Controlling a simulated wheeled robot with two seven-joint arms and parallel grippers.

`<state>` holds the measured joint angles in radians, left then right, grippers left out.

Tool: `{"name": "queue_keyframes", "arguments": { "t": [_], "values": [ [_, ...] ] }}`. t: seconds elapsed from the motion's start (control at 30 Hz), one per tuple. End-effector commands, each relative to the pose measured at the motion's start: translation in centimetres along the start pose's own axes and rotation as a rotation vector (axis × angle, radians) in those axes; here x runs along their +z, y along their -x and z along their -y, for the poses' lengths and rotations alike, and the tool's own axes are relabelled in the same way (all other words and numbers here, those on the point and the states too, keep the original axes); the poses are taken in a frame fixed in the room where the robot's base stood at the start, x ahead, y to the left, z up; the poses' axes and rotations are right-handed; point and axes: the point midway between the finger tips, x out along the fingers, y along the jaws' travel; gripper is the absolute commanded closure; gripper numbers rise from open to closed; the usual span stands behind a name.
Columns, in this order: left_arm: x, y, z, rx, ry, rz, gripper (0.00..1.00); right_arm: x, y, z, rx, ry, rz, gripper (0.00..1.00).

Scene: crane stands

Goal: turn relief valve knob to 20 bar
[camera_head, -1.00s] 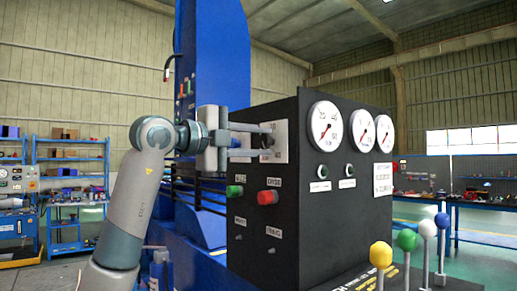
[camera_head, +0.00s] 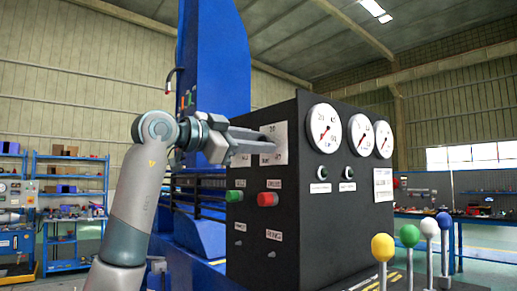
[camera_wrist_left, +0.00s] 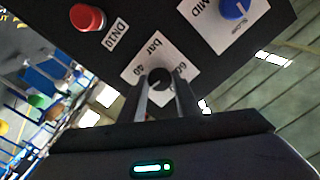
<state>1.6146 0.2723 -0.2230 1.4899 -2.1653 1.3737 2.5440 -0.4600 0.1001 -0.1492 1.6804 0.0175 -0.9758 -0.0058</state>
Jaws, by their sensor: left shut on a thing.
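The relief valve knob (camera_wrist_left: 159,76) is a small dark round knob on a white scale plate (camera_wrist_left: 150,47) marked "bar", with 40 and 60 readable in the left wrist view. My left gripper (camera_wrist_left: 160,88) is shut on it, one finger on each side. In the head view the left gripper (camera_head: 270,142) reaches from the left to the plate (camera_head: 281,156) on the black panel, and its fingers hide the knob. The knob's exact setting cannot be read. My right gripper is not in view.
The black panel box (camera_head: 300,230) carries several white gauges (camera_head: 324,128), a green button (camera_head: 234,196) and a red button (camera_head: 267,199). Levers with coloured balls (camera_head: 382,247) stand at front right. A blue knob (camera_wrist_left: 233,9) is beside the plate. A blue column (camera_head: 215,80) rises behind.

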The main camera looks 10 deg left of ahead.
Motion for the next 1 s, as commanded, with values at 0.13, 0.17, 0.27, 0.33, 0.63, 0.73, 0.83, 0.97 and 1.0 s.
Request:
{"name": "queue_keyframes", "arguments": {
  "t": [0.13,0.17,0.27,0.33,0.63,0.73,0.83,0.97,1.0],
  "values": [
    [0.2,0.0,-0.1,0.000,0.090,0.001,0.93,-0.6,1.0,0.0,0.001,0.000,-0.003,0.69],
    [0.2,0.0,-0.1,0.000,0.103,0.001,0.93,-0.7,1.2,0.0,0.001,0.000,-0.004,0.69],
    [0.1,0.0,0.0,0.001,0.140,0.001,0.93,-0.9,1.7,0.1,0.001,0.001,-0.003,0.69],
    [0.1,0.0,0.0,0.001,0.158,0.001,0.93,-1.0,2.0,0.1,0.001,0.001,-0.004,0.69],
    [0.1,0.0,0.0,0.002,0.179,0.002,0.93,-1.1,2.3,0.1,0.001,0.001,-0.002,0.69],
    [0.1,0.0,0.0,0.002,0.179,0.002,0.93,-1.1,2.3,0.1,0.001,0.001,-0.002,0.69],
    [0.2,0.0,0.0,0.002,0.178,0.003,0.68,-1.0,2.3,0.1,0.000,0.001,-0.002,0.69],
    [0.1,0.0,0.0,0.002,0.178,0.002,0.52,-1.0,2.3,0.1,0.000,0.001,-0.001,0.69],
    [0.1,0.0,0.0,0.002,0.177,0.002,0.52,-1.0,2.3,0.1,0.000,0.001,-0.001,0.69]
  ]
}}
